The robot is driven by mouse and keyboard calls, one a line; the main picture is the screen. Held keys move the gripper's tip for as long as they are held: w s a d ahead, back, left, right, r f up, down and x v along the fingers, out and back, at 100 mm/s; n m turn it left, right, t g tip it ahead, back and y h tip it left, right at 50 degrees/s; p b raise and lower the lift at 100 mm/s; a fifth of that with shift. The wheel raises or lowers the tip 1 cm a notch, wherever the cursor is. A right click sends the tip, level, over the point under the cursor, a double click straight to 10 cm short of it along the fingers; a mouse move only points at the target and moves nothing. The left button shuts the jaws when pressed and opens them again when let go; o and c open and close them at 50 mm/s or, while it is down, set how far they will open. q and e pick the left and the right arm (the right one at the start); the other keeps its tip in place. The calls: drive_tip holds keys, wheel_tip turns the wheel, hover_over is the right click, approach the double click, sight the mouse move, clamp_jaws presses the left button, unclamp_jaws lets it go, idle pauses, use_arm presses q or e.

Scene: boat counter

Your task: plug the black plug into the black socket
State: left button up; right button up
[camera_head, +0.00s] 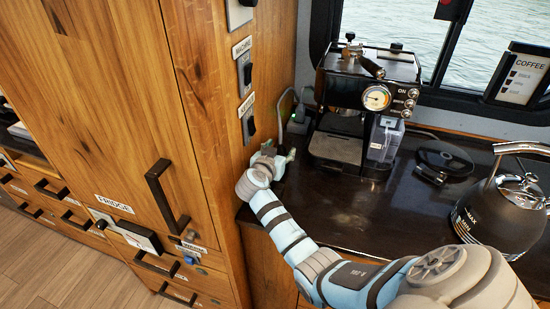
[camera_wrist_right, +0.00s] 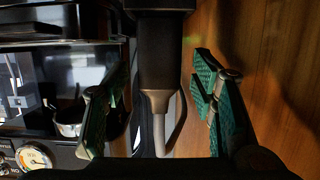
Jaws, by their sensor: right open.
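A black plug (camera_wrist_right: 160,55) with a tapered grey-brown end and a pale cable (camera_wrist_right: 159,135) shows in the middle of the right wrist view. Its upper end meets a wider dark part (camera_wrist_right: 160,4) at the top edge, perhaps the black socket; I cannot tell how deep it sits. My right gripper (camera_wrist_right: 160,95) is open, with one green-padded finger on each side of the plug and a gap on both sides. In the head view my right gripper (camera_head: 279,157) is by the wooden wall, left of the coffee machine; a dark block with a cable (camera_head: 298,116) is above it. My left gripper is out of view.
The coffee machine (camera_head: 362,105) stands close to the right of my gripper. A black disc with a cord (camera_head: 442,158) and a kettle (camera_head: 500,215) are at the right. The front middle of the dark counter (camera_head: 345,210) is clear. Wall switches (camera_head: 247,75) are above left.

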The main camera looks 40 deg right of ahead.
drive_tip(key=shift+w+d+f, duration=0.15)
drive_tip(key=shift+w+f, duration=0.05)
drive_tip(key=shift+w, duration=0.15)
drive_tip(key=shift+s+r, duration=0.2)
drive_tip(key=shift+s, duration=0.15)
drive_tip(key=c, duration=1.2)
drive_tip(key=shift+w, duration=0.1)
clamp_jaws()
